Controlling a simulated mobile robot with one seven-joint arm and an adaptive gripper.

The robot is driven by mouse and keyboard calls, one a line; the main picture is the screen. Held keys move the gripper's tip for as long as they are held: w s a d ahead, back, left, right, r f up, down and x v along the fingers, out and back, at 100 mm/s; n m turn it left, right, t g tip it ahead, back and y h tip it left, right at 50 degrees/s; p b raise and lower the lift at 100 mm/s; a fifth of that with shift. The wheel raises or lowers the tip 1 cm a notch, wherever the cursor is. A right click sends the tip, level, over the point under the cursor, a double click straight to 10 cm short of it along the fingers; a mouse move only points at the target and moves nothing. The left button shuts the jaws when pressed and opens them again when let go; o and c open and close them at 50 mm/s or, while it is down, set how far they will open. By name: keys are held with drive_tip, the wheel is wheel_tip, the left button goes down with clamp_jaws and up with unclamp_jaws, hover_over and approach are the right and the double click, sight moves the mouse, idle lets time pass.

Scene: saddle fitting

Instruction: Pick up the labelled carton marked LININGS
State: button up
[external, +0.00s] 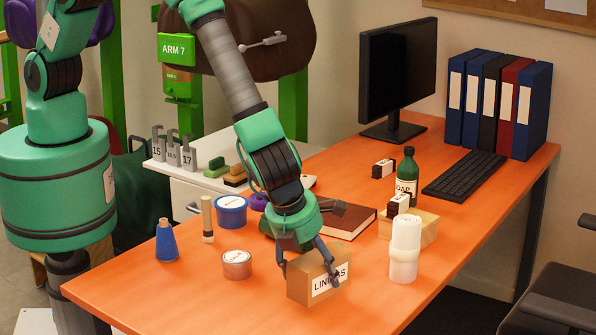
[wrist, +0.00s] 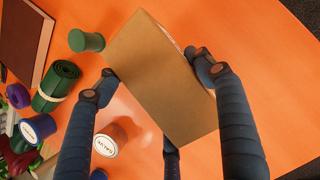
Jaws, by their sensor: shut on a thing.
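The brown carton (external: 305,283) stands at the front of the orange table in the external view. Its white label reads "LIN" and a final "S", with the middle covered by a finger. My gripper (external: 309,266) is over it from above, its fingers closed against the carton's sides. In the wrist view the carton (wrist: 160,80) fills the middle, tilted in the picture, and my gripper (wrist: 152,76) has a dark fingertip at each side of it. I cannot tell whether the carton's underside touches the table.
A copper-coloured tin (external: 237,270) and blue tin (external: 231,216) stand left of the carton, with a blue cone (external: 166,243) farther left. A white roll (external: 404,255) stands to the right. A brown book (external: 348,218) lies behind. The table's front right is clear.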

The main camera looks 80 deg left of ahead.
drive_tip(key=s+a+r, duration=0.1)
drive_tip(key=s+a, duration=0.5)
drive_tip(key=s, duration=0.2)
drive_tip(key=shift+s+a, duration=0.2)
drive_tip(key=shift+s, duration=0.2)
